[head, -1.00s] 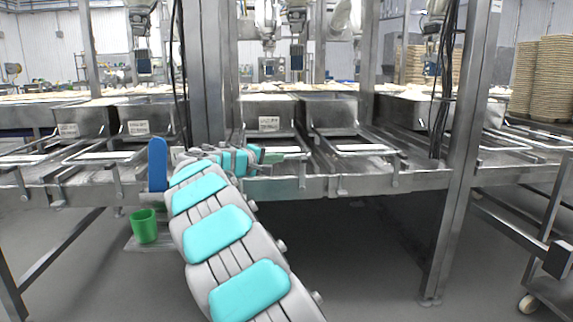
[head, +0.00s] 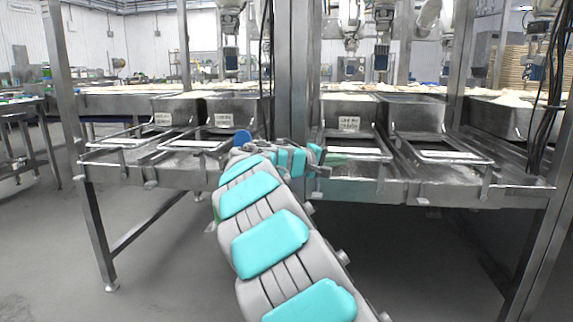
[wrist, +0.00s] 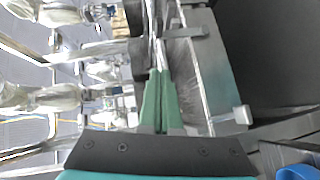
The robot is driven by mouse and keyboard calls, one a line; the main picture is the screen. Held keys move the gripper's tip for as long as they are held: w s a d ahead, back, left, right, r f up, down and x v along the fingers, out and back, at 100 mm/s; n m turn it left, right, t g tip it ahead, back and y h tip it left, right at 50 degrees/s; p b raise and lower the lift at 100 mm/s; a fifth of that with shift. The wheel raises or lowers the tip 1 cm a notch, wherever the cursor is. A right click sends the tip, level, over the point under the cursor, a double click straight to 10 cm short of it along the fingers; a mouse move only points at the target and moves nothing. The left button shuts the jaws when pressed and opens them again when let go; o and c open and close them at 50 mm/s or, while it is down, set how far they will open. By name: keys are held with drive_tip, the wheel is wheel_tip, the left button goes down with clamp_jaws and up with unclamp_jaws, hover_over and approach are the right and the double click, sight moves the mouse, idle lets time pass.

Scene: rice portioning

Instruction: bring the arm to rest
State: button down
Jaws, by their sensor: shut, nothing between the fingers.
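My arm, grey with turquoise pads, reaches forward from the bottom of the head view to the front of the steel line. My gripper (head: 338,160) is at its far end, at the front edge of the line near a tray frame. In the wrist view its two green fingers (wrist: 159,78) lie together, shut and empty. I cannot tell whether the fingertips touch the steel beside them.
A blue piece (head: 242,138) stands beside my arm. A green cup (head: 211,228) is mostly hidden behind the arm. Steel hoppers (head: 346,112) and tray frames line the bench. A steel upright (head: 298,70) rises behind my gripper. Floor at left is open.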

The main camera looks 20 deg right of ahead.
drive_tip(key=s+a+f+m+g+y+p, duration=0.1)
drive_tip(key=s+a+f+g+y, duration=0.15)
drive_tip(key=s, duration=0.75)
drive_tip(key=s+a+f+m+g+y+p, duration=0.1)
drive_tip(key=s+a+f+m+y, duration=0.2)
drive_tip(key=s, duration=0.7)
drive_tip(key=s+a+f+n+g+y+p, duration=0.1)
drive_tip(key=s+a+f+y, duration=0.4)
drive_tip(key=s+a+f, duration=0.3)
drive_tip(key=s+a+f+n+g+y+p, duration=0.1)
drive_tip(key=s+a+f+y, duration=0.4)
drive_tip(key=s+a, duration=1.2)
wheel_tip(320, 180, down, 3)
drive_tip(key=shift+s+a+r+n, duration=0.15)
drive_tip(key=shift+s+n, duration=0.35)
drive_tip(key=shift+s, duration=0.7)
drive_tip(key=shift+g, duration=0.25)
